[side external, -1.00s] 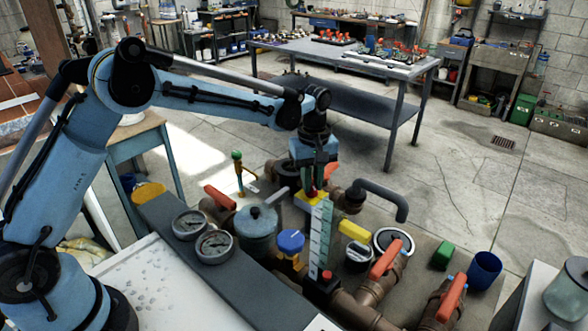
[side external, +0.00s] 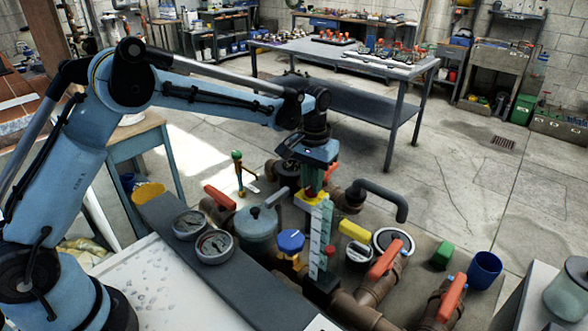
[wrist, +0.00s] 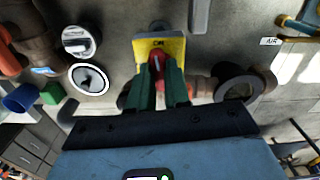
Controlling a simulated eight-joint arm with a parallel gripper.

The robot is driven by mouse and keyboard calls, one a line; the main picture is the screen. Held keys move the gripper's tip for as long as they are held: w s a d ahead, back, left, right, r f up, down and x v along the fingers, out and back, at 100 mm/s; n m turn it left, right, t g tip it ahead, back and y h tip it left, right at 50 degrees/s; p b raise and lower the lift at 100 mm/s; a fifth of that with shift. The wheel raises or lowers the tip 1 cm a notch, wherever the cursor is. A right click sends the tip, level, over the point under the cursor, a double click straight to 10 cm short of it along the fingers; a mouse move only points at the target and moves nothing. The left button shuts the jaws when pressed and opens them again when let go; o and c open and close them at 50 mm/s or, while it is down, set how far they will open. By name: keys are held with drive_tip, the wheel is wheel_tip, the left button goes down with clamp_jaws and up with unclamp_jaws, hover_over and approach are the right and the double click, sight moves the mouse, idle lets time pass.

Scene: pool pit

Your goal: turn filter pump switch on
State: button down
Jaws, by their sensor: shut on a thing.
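The filter pump switch is a yellow plate (wrist: 172,48) with a red lever, and dark lettering that seems to read "ON" shows near the plate's edge in the wrist view. In the side view the yellow plate (side external: 303,200) is partly hidden behind a pale scale strip and under my gripper. My gripper (wrist: 159,78) points down at the switch, its two green fingers closed around the red lever (wrist: 156,64). In the side view my gripper (side external: 313,186) sits right over the plate. The lever's exact angle is hard to tell.
Pipes with orange handles (side external: 384,260), two gauges (side external: 214,246), a blue knob (side external: 290,241) and a grey curved pipe (side external: 385,197) crowd around the switch. A green block (side external: 442,255) and blue cup (side external: 484,270) stand to the right. Bare floor lies beyond.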

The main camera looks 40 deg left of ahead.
drive_tip(key=shift+m, duration=0.6)
drive_tip(key=c, duration=1.1)
unclamp_jaws()
wheel_tip(320, 180, up, 12)
drive_tip(key=shift+r, duration=0.1)
